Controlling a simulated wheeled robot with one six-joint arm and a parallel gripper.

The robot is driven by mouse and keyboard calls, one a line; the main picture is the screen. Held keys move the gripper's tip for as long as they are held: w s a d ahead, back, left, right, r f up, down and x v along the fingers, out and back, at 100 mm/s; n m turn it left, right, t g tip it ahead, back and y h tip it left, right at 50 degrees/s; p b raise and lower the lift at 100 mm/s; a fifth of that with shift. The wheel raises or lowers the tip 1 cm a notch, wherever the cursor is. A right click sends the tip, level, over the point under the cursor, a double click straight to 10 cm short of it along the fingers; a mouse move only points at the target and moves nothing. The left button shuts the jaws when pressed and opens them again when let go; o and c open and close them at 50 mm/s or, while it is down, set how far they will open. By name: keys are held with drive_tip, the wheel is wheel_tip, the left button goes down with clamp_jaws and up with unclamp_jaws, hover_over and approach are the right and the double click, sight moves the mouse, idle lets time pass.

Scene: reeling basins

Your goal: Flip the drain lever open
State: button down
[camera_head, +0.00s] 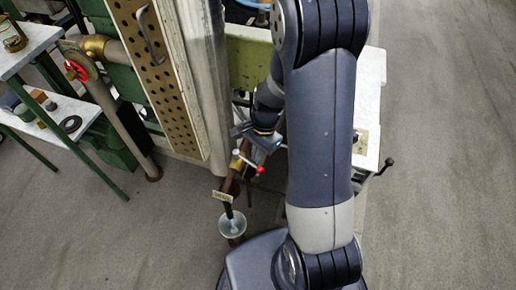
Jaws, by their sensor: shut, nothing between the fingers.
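The drain lever (249,163) is a short light handle with a red tip. It sits on a small brass valve on a brownish drain pipe (229,186), near the middle of the view. The lever slants down to the right. My gripper (252,139) is just above the lever, at the end of my arm, and is shut with nothing held. Whether it touches the lever cannot be told. Part of my gripper and wrist is hidden behind my own arm.
Below the pipe stands a pale funnel (232,223) with a small tag (222,196) above it. A perforated wooden panel (158,70) and grey column rise at left. A red handwheel (75,70) and a shelf (55,125) stand farther left. Floor at right is clear.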

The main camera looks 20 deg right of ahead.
drive_tip(key=m, duration=0.1)
drive_tip(key=s+a+m, duration=0.1)
drive_tip(key=m+p, duration=0.1)
drive_tip(key=shift+s+a+r+m+t, duration=0.15)
drive_tip(key=shift+s+a+m+t, duration=0.15)
drive_tip(key=shift+a+m+t, duration=0.1)
drive_tip(key=a+m+p, duration=0.1)
drive_tip(key=m, duration=0.2)
drive_tip(key=a+m+t+p, duration=0.1)
drive_tip(key=a+m+p, duration=0.1)
drive_tip(key=a+m+t+p, duration=0.1)
drive_tip(key=a+m, duration=0.1)
drive_tip(key=m, duration=0.1)
drive_tip(key=shift+s+a+m+p, duration=0.25)
drive_tip(key=shift+s+m+p, duration=0.05)
drive_tip(key=shift+s, duration=0.1)
drive_tip(key=shift+a, duration=0.15)
